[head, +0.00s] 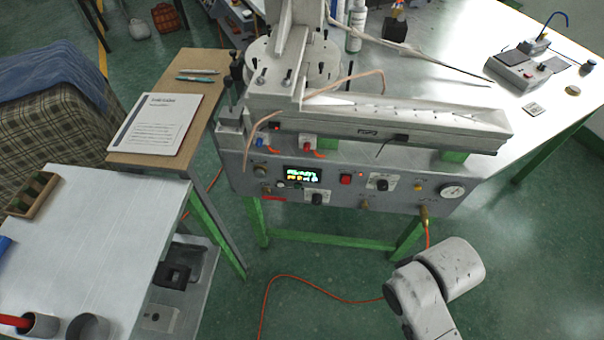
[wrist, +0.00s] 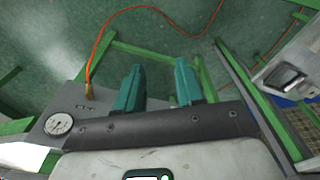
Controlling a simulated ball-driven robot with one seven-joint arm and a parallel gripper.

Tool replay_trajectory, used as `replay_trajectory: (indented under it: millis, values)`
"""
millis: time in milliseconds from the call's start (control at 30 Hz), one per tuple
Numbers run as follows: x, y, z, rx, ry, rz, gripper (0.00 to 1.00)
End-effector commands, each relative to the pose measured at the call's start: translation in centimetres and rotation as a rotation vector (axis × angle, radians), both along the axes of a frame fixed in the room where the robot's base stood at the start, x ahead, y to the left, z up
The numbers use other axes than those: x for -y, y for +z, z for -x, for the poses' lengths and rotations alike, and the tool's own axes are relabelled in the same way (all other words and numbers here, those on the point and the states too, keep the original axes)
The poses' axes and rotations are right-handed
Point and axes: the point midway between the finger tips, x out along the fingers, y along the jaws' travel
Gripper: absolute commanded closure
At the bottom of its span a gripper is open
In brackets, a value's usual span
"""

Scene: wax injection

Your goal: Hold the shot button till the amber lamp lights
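The wax injector's grey front panel (head: 236,172) faces me in the head view. The labels are too small to read, so I cannot tell which control is the shot button; the amber piece does not look brightly lit. My gripper (wrist: 159,75) shows in the wrist view with its two teal fingers apart and nothing between them. Its fingers do not show in the head view. Part of the panel shows beside the fingers in the wrist view.
A pressure gauge (head: 453,191) sits at the panel's right end, above a brass fitting with an orange hose. A white table (head: 95,230) is at front left.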

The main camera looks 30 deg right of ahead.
Motion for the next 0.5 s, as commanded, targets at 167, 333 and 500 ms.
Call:
replay_trajectory:
  millis: [167,333,500]
  values:
    - [0.0,0.0,0.0,0.0,0.0,0.0,0.62]
    - [0.0,0.0,0.0,0.0,0.0,0.0,0.75]
    - [0.0,0.0,0.0,0.0,0.0,0.0,0.91]
